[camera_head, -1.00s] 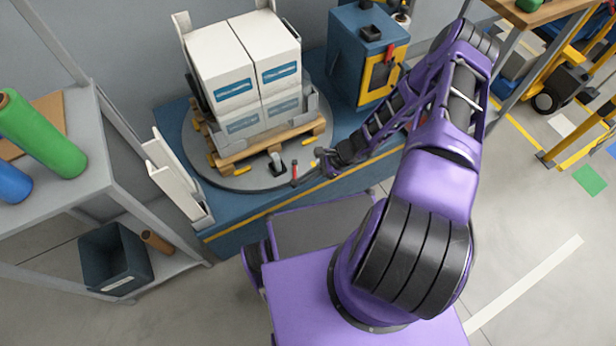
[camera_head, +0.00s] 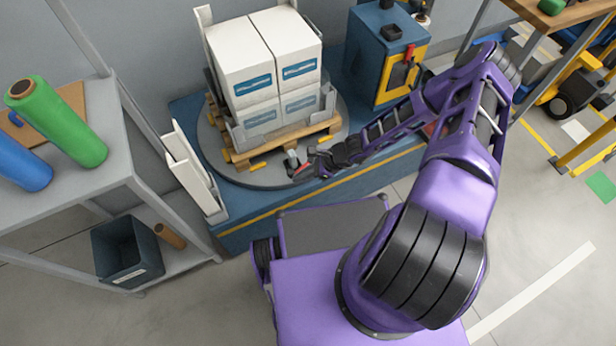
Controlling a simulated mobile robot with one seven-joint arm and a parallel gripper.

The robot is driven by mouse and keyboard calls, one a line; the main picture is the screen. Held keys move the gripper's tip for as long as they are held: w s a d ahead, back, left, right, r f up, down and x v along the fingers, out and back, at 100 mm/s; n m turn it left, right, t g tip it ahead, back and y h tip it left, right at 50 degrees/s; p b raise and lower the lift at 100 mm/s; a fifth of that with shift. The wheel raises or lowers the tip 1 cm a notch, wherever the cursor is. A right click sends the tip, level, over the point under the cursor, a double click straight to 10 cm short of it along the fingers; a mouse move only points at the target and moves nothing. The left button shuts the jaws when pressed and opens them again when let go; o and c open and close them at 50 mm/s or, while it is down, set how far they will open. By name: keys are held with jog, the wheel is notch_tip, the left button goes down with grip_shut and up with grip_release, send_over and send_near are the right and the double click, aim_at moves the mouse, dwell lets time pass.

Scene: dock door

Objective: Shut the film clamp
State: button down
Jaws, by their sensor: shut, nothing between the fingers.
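The film clamp (camera_head: 292,157) is a small grey and dark piece with a red part, on the front of the round turntable (camera_head: 238,174), just before the wooden pallet (camera_head: 270,143). My gripper (camera_head: 301,172) is shut and empty. It reaches in from the right, low over the turntable's front edge, and its tips are at the clamp's right side. I cannot tell whether they touch it. The gripper partly hides the clamp, so its lever's exact angle is unclear.
White cartons (camera_head: 264,65) are stacked on the pallet. A blue cabinet (camera_head: 372,60) with a yellow-framed front stands behind my arm on the right. A white upright panel (camera_head: 190,175) is at the platform's left. A grey shelf (camera_head: 105,185) with film rolls stands further left.

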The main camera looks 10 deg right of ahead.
aim_at(288, 174)
jog(key=shift+w+a+b, duration=0.3)
jog(key=shift+w+a, duration=0.75)
jog(key=shift+a, duration=0.15)
